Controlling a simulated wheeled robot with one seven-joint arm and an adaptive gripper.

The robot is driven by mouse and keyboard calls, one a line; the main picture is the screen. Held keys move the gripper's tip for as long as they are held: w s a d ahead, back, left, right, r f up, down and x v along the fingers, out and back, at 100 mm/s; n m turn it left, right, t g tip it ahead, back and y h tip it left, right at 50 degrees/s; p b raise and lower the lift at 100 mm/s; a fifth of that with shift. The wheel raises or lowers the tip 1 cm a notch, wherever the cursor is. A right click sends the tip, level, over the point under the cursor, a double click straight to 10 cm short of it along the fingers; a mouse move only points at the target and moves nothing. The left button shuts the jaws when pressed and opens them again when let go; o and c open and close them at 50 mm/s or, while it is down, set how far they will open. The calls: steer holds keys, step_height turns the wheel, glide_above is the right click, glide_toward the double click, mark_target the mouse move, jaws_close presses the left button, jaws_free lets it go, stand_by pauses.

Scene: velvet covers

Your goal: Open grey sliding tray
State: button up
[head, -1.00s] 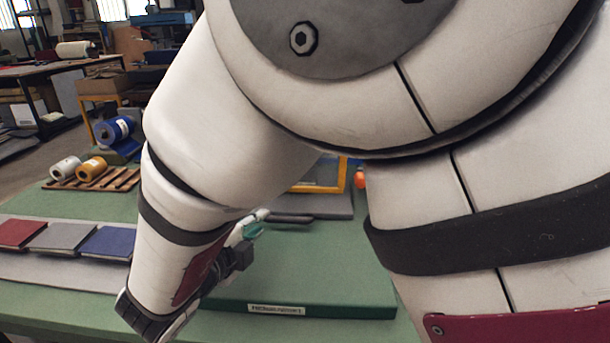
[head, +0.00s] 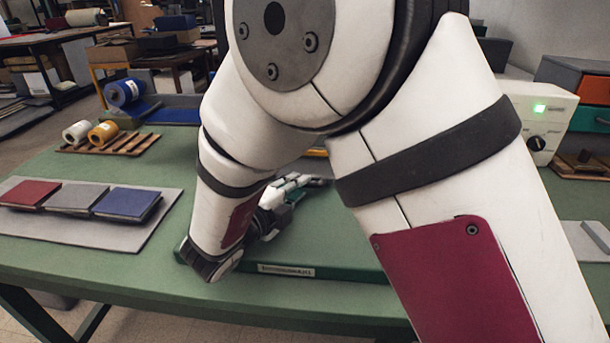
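I cannot pick out a grey sliding tray for certain. A dark cabinet (head: 551,72) at the right edge has an orange drawer (head: 594,89) and a teal drawer (head: 590,119); the picture edge cuts it off. A flat grey piece (head: 586,243) with a raised bar lies at the right edge, partly hidden by my arm. My gripper (head: 296,184) is low over the green board on the bench, left of the cabinet and well apart from it. My arm partly hides it, and its finger gap is unclear.
A grey mat (head: 112,233) at left bears red, grey and blue covers. Rolls of material (head: 103,132) lie on a wooden rack behind. A labelled green board (head: 340,262) lies under my arm. A white box (head: 540,105) with a green light stands at right.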

steer(key=shift+x, duration=1.3)
steer(key=shift+c, duration=0.5)
jaws_close()
steer(key=shift+s, duration=0.15)
